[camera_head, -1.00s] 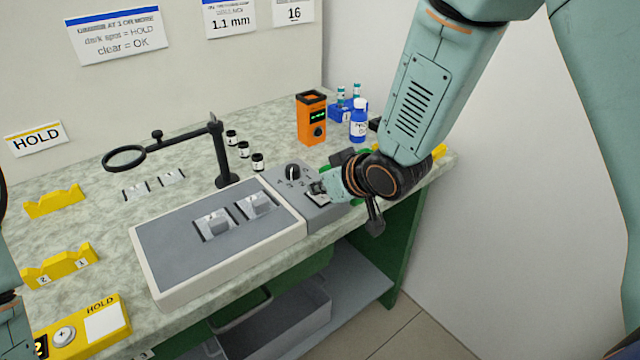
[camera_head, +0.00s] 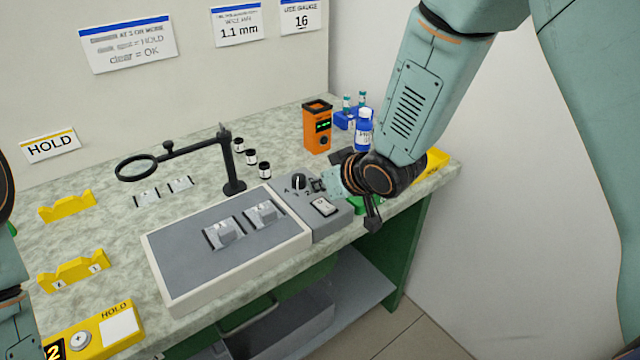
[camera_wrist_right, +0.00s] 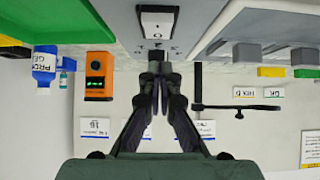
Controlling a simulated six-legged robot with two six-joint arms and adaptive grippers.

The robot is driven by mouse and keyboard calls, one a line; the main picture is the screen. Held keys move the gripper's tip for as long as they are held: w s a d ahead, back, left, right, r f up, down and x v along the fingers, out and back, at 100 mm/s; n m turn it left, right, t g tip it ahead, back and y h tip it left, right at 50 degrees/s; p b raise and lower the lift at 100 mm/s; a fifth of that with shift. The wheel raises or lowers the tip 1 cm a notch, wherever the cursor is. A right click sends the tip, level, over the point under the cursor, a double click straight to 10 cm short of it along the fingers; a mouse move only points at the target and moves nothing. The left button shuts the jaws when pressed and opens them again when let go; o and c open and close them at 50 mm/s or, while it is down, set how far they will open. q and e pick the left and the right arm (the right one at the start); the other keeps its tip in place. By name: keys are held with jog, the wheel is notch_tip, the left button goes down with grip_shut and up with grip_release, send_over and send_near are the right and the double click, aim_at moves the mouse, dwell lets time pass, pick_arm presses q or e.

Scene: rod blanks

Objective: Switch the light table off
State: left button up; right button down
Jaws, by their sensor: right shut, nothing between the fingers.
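The light table (camera_head: 151,270) is a flat box with a pale frame and a dark grey top that does not glow. Its grey control panel (camera_head: 335,222), at the right end, carries a black knob (camera_head: 298,181) and a white rocker switch (camera_head: 323,207). The switch also shows at the top of the right wrist view (camera_wrist_right: 157,24). My right gripper (camera_head: 318,185) is shut and empty, beside the knob and just behind the switch, apart from the switch. Its fingers show together in the right wrist view (camera_wrist_right: 157,72). Only parts of my left arm show at the left edge; its fingers do not.
A magnifier on a stand (camera_head: 232,170), small black-capped jars, an orange device (camera_head: 316,128) and a blue bottle (camera_head: 363,132) stand behind. Yellow rests and a yellow HOLD box (camera_head: 98,335) are at left.

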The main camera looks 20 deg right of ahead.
notch_tip(320, 180, up, 2)
jog(key=shift+r+p, duration=0.1)
jog(key=shift+p, duration=0.7)
jog(key=w+r+p+v, duration=0.1)
jog(key=p+v, duration=0.1)
jog(key=v, duration=0.7)
jog(key=shift+a+r, duration=0.2)
jog(key=shift+r, duration=0.35)
jog(key=shift+s, duration=0.15)
jog(key=s+d+f+m+g+h+b, duration=0.1)
jog(key=s+d+f+m+g, duration=0.1)
jog(key=s+f, duration=0.65)
jog(key=s+d+f+m+g+h, duration=0.15)
jog(key=s+f, duration=0.45)
jog(key=f, duration=0.6)
jog(key=s+f+g, duration=0.3)
jog(key=s+f, duration=0.2)
jog(key=s, duration=0.4)
jog(key=s+f+g+b, duration=0.1)
jog(key=s+f+g, duration=0.2)
jog(key=s, duration=0.6)
notch_tip(320, 180, down, 3)
jog(key=shift+s+d+r+m+h, duration=0.1)
jog(key=shift+s+d+m+h, duration=0.2)
jog(key=shift+d+m+h, duration=0.15)
